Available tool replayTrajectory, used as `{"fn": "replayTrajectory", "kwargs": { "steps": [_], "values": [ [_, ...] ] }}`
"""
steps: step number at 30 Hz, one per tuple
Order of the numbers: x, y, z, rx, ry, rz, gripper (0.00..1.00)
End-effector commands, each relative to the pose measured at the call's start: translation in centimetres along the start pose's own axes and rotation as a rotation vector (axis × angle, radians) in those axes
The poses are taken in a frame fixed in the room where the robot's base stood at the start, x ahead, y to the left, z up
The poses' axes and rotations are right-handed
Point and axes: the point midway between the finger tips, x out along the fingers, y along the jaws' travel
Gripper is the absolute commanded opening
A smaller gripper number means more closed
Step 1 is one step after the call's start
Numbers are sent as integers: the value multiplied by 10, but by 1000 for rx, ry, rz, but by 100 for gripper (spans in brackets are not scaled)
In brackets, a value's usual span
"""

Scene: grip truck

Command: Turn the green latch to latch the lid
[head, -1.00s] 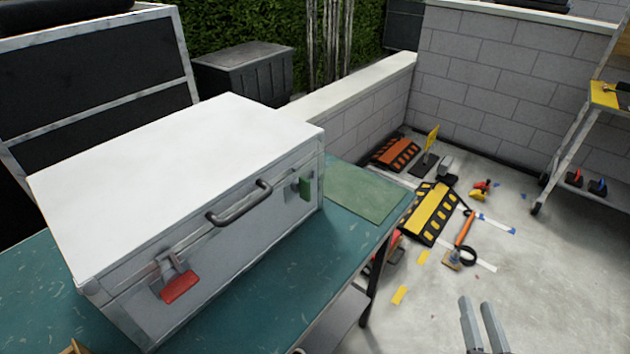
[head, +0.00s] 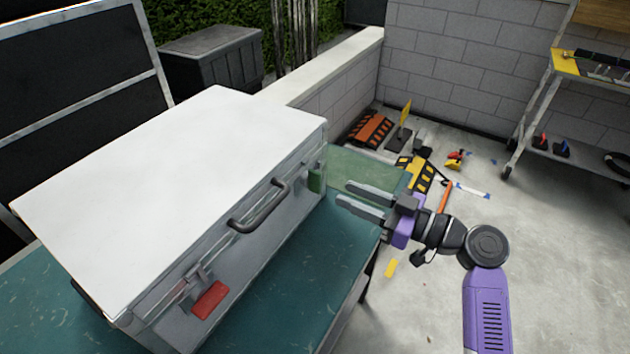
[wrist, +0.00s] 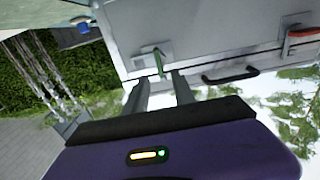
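A large silver case with a closed white lid (head: 170,190) sits on the teal table. The green latch (head: 317,180) is on the case's front face near its right end; in the wrist view the green latch (wrist: 158,62) shows just beyond the fingertips. A red latch (head: 210,300) is near the left end, with a dark handle (head: 260,206) between them. My gripper (head: 342,193) is open and empty, to the right of the green latch and apart from it. In the wrist view my gripper (wrist: 160,80) points at the case front, its fingers spread.
A low block wall (head: 335,80) stands behind. Several items, including a yellow and black ramp (head: 420,178), lie on the floor to the right.

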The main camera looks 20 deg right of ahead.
Motion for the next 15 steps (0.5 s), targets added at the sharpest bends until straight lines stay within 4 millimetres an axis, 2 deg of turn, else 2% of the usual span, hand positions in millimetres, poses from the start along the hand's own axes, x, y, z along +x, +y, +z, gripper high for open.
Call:
{"fn": "replayTrajectory", "kwargs": {
  "steps": [9, 15],
  "values": [
    [46, 0, -2, 1, -1, -1, 31],
    [68, 0, -1, 0, -1, 1, 31]
  ]
}}
